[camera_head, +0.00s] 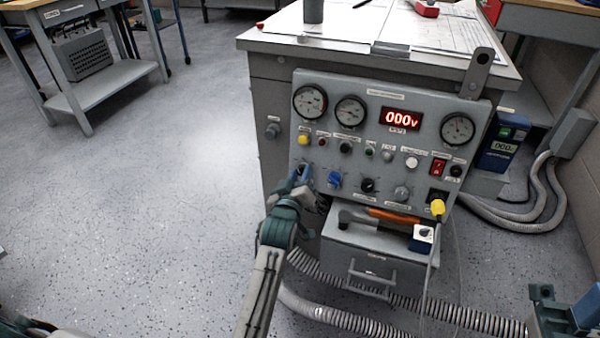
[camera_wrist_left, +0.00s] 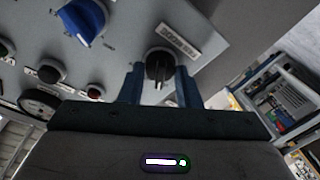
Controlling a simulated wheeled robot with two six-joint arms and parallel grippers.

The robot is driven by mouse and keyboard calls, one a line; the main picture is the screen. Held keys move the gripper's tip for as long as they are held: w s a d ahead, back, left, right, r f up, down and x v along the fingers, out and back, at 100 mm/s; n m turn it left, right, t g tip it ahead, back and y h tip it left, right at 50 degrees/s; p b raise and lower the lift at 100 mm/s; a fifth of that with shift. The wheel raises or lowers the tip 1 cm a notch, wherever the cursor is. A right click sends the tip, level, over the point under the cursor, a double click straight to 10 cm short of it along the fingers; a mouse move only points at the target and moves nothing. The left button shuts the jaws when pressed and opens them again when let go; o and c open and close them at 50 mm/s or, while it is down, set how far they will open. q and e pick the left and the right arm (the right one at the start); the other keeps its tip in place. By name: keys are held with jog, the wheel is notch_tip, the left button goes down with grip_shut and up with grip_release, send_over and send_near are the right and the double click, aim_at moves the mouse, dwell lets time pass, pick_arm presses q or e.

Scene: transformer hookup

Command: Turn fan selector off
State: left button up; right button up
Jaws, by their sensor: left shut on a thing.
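The grey control panel (camera_head: 322,150) faces me on the front of a cabinet. My left gripper (camera_head: 304,176) is at its lower left, beside the blue selector knob (camera_head: 335,180). In the left wrist view, the left gripper (camera_wrist_left: 158,74) has its two fingers on either side of a black rotary knob (camera_wrist_left: 159,62), shut on it. A label plate sits beside this knob, too blurred to read. In the head view the gripper hides the knob. My right gripper (camera_head: 567,312) is at the lower right, away from the panel; its jaw opening does not show clearly.
A red display (camera_head: 401,119) reads 000V, with gauges around it. A yellow plug (camera_head: 438,208) with a cable is at the panel's lower right. A drawer (camera_head: 365,262) with a handle and an orange-handled tool (camera_head: 394,215) are below. Grey hoses (camera_head: 330,308) cross the floor.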

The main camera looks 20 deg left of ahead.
pick_arm(q)
jog(key=shift+n, duration=1.3)
jog(key=o, duration=1)
jog(key=shift+c, duration=0.2)
